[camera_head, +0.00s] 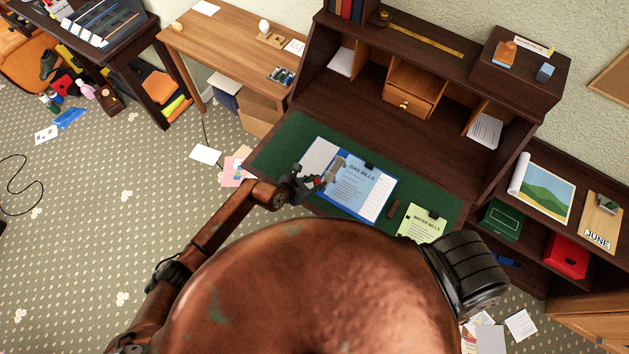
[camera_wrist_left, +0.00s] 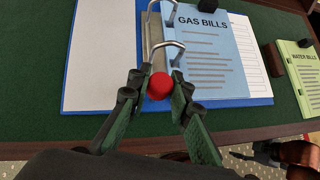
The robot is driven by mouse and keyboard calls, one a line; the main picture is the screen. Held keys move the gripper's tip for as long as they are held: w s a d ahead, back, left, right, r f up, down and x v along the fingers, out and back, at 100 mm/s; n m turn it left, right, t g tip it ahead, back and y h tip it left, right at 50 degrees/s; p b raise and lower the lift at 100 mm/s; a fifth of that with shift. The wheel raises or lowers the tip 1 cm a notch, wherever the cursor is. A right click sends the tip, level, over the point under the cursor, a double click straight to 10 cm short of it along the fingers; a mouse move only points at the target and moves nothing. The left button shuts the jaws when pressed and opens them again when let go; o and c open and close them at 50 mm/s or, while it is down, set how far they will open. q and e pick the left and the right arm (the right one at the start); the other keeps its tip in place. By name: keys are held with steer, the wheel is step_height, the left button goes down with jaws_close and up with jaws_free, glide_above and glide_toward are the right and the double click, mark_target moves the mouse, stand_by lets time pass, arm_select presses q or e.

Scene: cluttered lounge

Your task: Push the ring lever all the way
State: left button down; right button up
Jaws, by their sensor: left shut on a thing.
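An open blue ring binder (camera_head: 384,207) lies on the green desk mat, with the GAS BILLS sheet (camera_head: 362,182) on its right side. In the left wrist view the binder (camera_wrist_left: 73,98) shows two metal rings (camera_wrist_left: 172,47) along a grey strip. The lever's red round knob (camera_wrist_left: 159,86) is at the near end of this strip. My left gripper (camera_head: 314,184) is at the binder's near left edge. In the left wrist view its fingers (camera_wrist_left: 159,78) are shut on the red knob, one on each side. The lever's shaft is hidden.
The green WATER BILLS clipboard (camera_head: 424,224) and a small brown object (camera_head: 394,208) lie right of the binder. The dark hutch (camera_head: 440,128) rises behind. The green mat (camera_head: 275,155) is bare at the left. Papers (camera_head: 205,154) lie on the floor.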

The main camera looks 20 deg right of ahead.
arm_select(q)
steer(key=shift+d, duration=0.1)
steer(key=c, duration=1.9)
jaws_free()
steer(key=shift+o, duration=0.8)
arm_select(e)
steer(key=shift+w+d, duration=0.1)
steer(key=shift+d, duration=0.2)
steer(key=shift+w, duration=0.1)
arm_select(q)
steer(key=shift+r, duration=0.1)
steer(key=v, duration=1.2)
arm_select(e)
steer(key=shift+a, duration=0.15)
